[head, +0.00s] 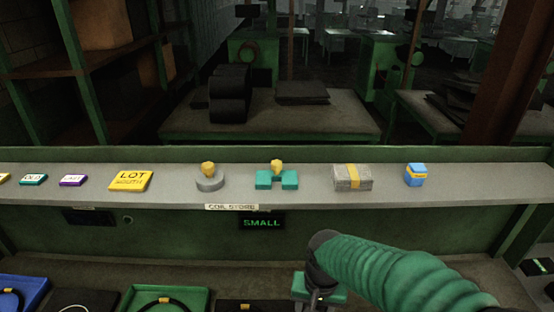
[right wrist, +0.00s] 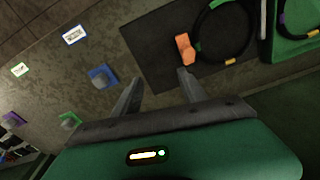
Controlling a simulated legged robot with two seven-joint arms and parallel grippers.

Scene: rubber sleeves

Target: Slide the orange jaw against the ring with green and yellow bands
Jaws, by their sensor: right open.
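The orange jaw (right wrist: 185,50) lies on a dark mat in the right wrist view, just left of a black ring (right wrist: 247,43). The gap between them is too small to tell whether they touch. The right fingertip shows just below the jaw, with the jaw outside the finger gap. My left gripper is not in view.
A green tray (right wrist: 270,52) with another ring, banded purple and yellow, borders the dark mat (right wrist: 150,52). Small blocks, including a blue one (right wrist: 102,76), stand left of the mat. In the head view a shelf (head: 320,207) with several small objects runs across above the bench.

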